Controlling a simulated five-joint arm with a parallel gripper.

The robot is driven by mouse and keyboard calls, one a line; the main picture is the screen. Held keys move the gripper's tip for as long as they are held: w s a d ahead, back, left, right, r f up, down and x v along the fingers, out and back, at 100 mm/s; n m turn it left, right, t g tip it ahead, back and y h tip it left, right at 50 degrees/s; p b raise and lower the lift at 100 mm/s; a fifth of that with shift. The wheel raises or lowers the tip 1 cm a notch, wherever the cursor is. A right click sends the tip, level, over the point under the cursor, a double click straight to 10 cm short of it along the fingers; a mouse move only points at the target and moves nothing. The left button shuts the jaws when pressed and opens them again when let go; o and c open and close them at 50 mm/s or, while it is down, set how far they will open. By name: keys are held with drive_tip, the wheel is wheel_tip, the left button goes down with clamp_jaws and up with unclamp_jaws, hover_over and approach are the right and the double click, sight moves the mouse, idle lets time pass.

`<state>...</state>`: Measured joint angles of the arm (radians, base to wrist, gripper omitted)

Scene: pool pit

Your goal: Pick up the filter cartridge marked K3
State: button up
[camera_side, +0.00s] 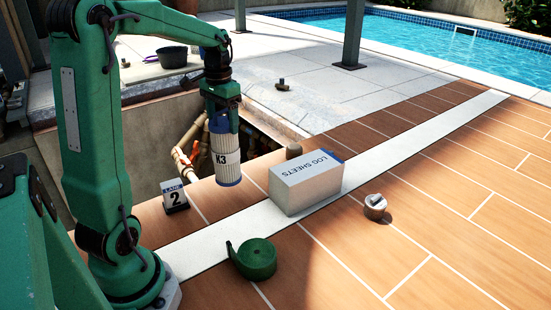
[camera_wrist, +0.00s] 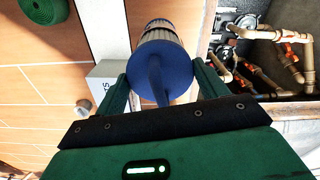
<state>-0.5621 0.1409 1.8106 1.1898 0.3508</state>
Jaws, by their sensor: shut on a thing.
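The filter cartridge marked K3 (camera_side: 227,168) is white and pleated with blue ends. It hangs upright from my gripper (camera_side: 222,117), which is shut on its blue top end. In the side view its lower end shows against the tiled deck near the pit's edge; I cannot tell how high it is. In the wrist view the blue end of the cartridge (camera_wrist: 167,62) sits between the two green fingers of my gripper (camera_wrist: 162,82). The K3 mark is hidden there.
A white LOG SHEETS box (camera_side: 307,184) stands right of the cartridge, with a small brown cylinder (camera_side: 293,151) behind it. A lane 2 sign (camera_side: 174,195), a green strap roll (camera_side: 254,259) and a metal fitting (camera_side: 375,205) are nearby. The open pit holds pipes (camera_wrist: 265,75).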

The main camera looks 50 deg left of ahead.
drive_tip(key=d+r, duration=0.6)
drive_tip(key=d, duration=0.4)
drive_tip(key=shift+w, duration=0.3)
drive_tip(key=shift+d+r, duration=0.1)
